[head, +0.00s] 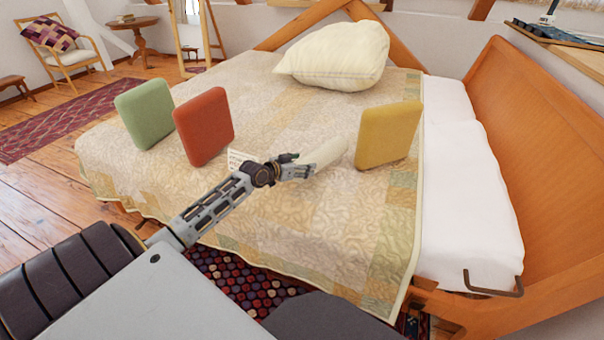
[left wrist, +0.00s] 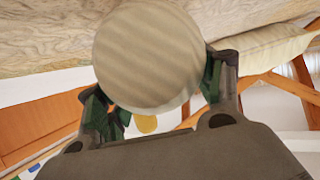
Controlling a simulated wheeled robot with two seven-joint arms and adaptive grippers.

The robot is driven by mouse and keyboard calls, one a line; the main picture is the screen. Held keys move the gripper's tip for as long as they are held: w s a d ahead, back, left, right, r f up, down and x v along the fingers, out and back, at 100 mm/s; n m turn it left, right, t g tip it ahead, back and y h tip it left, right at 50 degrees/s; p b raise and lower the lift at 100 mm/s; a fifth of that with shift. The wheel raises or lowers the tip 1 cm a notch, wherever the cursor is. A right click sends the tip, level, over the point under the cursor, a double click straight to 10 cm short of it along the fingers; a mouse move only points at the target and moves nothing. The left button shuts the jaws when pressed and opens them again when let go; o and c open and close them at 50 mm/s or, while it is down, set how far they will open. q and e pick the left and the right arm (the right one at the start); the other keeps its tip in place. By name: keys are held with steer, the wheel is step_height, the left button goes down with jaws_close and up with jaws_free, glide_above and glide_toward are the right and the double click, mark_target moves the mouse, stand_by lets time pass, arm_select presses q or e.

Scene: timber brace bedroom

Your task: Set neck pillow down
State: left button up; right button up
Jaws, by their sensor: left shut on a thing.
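The neck pillow (head: 329,152) is a cream cylindrical roll. My left gripper (head: 303,170) is shut on it, over the quilt of the bed (head: 300,225), between the red and yellow cushions. In the head view the roll points away to the upper right; I cannot tell whether it touches the quilt. In the left wrist view the round end of the neck pillow (left wrist: 150,55) fills the space between the fingers of my left gripper (left wrist: 155,90). My right gripper is not in view.
A green cushion (head: 146,112), a red cushion (head: 204,127) and a yellow cushion (head: 388,135) stand on the bed. A large cream pillow (head: 335,57) lies farther back. A white printed thing (head: 237,158) shows beside my left wrist. The quilt's front part is clear.

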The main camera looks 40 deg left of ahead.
arm_select(q)
steer(key=shift+f, duration=0.15)
step_height(320, 180, down, 3)
steer(key=shift+r+b, duration=0.2)
steer(key=shift+b, duration=0.35)
steer(key=shift+f, duration=0.35)
steer(key=o, duration=0.9)
steer(key=shift+f, duration=0.15)
steer(key=shift+c, duration=0.2)
steer(key=o, duration=0.4)
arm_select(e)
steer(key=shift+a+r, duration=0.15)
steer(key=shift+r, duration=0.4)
arm_select(q)
steer(key=shift+s, duration=0.15)
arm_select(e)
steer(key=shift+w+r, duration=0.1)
